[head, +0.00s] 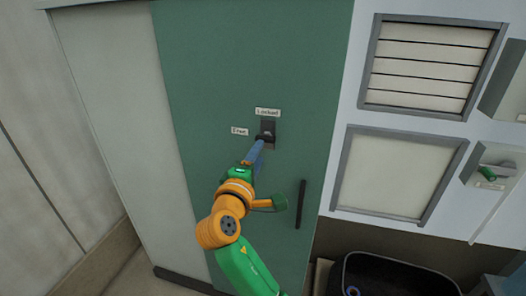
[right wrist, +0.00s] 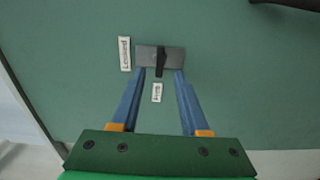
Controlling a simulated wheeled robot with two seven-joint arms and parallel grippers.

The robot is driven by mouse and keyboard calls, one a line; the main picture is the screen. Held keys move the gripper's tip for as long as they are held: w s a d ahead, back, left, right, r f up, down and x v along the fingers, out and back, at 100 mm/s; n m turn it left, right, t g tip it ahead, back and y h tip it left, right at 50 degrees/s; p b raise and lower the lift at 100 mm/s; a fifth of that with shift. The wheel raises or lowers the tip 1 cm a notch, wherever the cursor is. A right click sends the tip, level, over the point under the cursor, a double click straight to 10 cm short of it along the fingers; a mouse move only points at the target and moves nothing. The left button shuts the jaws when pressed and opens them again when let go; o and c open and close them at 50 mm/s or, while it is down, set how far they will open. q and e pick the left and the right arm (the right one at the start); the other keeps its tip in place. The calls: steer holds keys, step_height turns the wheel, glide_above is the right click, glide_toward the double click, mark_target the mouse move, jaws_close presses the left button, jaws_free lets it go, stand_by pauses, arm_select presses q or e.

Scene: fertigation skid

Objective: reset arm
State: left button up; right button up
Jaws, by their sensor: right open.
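My right gripper (head: 258,143) is at a small dark lock plate (head: 268,128) on a green door (head: 200,70). In the right wrist view its two blue fingers (right wrist: 160,74) are spread apart, with the tips near the grey plate (right wrist: 176,57). A black turn lever (right wrist: 160,62) lies between the fingertips, its long end toward the "Free" label (right wrist: 157,92). The "Locked" label (right wrist: 125,53) is left of the plate there. I cannot tell whether a finger touches the lever. In the head view the fingers partly hide the plate. My left gripper is out of view.
A dark vertical door handle (head: 300,205) is right of my right arm. A louvred panel (head: 430,62) and a framed panel (head: 397,173) are on the pale wall at right. A black bin (head: 400,268) stands below them. A small box with a green-handled part (head: 488,174) is at far right.

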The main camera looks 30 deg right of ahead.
steer(key=shift+s+a, duration=0.35)
steer(key=shift+a, duration=0.05)
steer(key=w+a+f+n+y, duration=0.2)
steer(key=f+y, duration=0.1)
steer(key=f, duration=0.5)
steer(key=w+a+f+n+y, duration=0.1)
steer(key=w+a+f+y, duration=0.1)
steer(key=f, duration=0.6)
steer(key=s+a+f+g+y, duration=0.25)
steer(key=s+f, duration=0.25)
steer(key=f, duration=0.7)
steer(key=s+a+f+g+y, duration=0.1)
steer(key=s+f+g+y, duration=0.2)
steer(key=f, duration=1)
steer(key=s+f+m+g+y, duration=0.1)
steer(key=s+f+m, duration=0.2)
steer(key=s, duration=0.8)
steer(key=s+f+m+g+y, duration=0.1)
steer(key=s+f+m+g, duration=0.1)
steer(key=s+f, duration=0.6)
steer(key=s+f+m+g+y, duration=0.1)
steer(key=s+f, duration=0.4)
steer(key=s, duration=1.1)
steer(key=m+g, duration=0.1)
steer(key=m, duration=0.1)
steer(key=shift+s+a+f+m, duration=0.15)
steer(key=shift+a+f+m, duration=0.1)
steer(key=shift+f+m, duration=0.1)
